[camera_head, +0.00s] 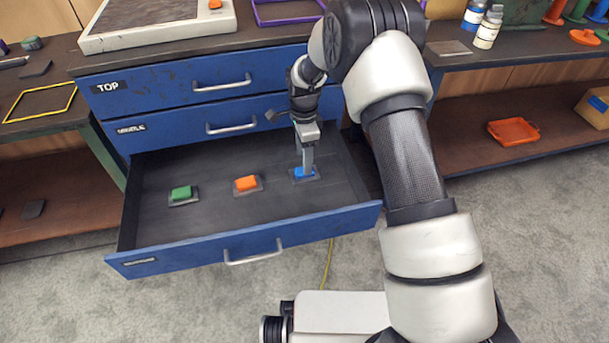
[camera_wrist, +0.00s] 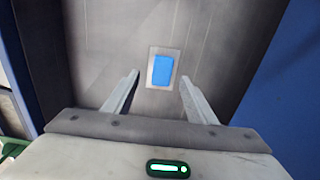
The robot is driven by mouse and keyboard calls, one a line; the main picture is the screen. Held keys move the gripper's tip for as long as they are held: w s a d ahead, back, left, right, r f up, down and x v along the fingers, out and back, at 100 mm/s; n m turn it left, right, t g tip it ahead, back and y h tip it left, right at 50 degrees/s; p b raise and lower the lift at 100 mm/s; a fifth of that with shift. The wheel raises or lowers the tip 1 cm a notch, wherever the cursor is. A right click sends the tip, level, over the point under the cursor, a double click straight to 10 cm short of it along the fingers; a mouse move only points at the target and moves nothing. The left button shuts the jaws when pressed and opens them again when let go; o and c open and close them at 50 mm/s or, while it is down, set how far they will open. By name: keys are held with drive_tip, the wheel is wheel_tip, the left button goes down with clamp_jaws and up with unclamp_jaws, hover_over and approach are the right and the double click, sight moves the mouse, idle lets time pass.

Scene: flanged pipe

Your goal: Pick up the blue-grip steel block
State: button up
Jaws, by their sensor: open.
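The blue-grip steel block (camera_head: 304,173) lies at the right side of the open bottom drawer (camera_head: 150,215). In the wrist view the block (camera_wrist: 163,70) shows its blue grip on a flat grey steel plate. My gripper (camera_head: 307,165) reaches down into the drawer and covers part of the blue grip in the head view. In the wrist view my gripper (camera_wrist: 158,88) is open, one finger to each side of the block. Its fingertips look apart from the block; the height gap is hard to judge.
An orange-grip block (camera_head: 247,184) and a green-grip block (camera_head: 182,194) lie in the same drawer to the left. The drawer front (camera_head: 250,240) and side walls enclose the space. The closed middle drawer (camera_head: 215,125) and top drawer (camera_head: 210,85) are behind.

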drive_tip(key=f, duration=0.1)
drive_tip(key=f+b, duration=0.1)
drive_tip(key=f, duration=0.3)
drive_tip(key=shift+w+d+b, duration=0.1)
drive_tip(key=shift+w+b, duration=0.15)
drive_tip(key=shift+b, duration=0.05)
drive_tip(key=shift+c, duration=0.6)
clamp_jaws()
